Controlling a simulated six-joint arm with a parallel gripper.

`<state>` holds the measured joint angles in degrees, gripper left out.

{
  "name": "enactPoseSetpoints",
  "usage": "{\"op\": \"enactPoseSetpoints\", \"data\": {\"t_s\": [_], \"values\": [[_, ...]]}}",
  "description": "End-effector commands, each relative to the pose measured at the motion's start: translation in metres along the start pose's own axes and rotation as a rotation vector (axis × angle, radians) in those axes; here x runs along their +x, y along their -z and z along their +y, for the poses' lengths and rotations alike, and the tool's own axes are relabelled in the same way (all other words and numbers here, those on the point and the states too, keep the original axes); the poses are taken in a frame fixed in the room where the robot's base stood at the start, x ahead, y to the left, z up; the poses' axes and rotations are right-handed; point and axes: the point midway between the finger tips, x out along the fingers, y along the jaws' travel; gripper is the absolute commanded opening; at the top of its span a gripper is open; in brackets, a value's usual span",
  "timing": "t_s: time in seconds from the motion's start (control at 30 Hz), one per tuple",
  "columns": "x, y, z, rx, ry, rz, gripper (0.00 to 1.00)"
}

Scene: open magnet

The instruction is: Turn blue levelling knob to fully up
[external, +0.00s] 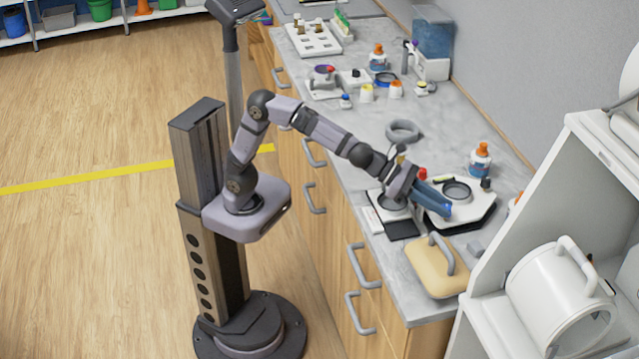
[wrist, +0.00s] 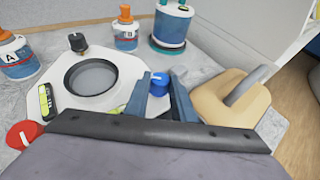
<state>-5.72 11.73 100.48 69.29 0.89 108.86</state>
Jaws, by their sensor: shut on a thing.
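The blue levelling knob (wrist: 159,84) is at the near right corner of a white levelling plate (wrist: 120,82) with a round recess. A small light mark shows on its top. In the wrist view my gripper (wrist: 160,97) has one blue finger on each side of the knob and is shut on it. In the external view my gripper (external: 445,207) reaches down over the plate (external: 470,211), and its fingers mostly hide the knob. A red knob (wrist: 22,134) and a black knob (wrist: 78,42) are at other corners. A yellow-green bubble level (wrist: 45,101) lies on the plate's left edge.
A cream block with a grey handle (wrist: 232,98) stands close to the right of my gripper. Bottles with orange caps (wrist: 125,30) stand behind the plate. A white shelf unit (external: 560,220) rises at the right. A grey ring (external: 403,131) lies on the counter farther back.

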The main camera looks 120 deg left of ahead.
Motion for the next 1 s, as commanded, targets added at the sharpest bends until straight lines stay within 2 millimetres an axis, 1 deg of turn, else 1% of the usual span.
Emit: {"op": "enactPoseSetpoints", "data": {"t_s": [0.03,0.6,1.0], "values": [[0.003,0.004,-0.005,-0.019,-0.033,-0.007,0.00],[0.001,-0.008,-0.013,-0.245,-0.511,0.003,0.00],[0.003,-0.011,-0.014,-0.350,-0.740,0.002,0.00]]}}
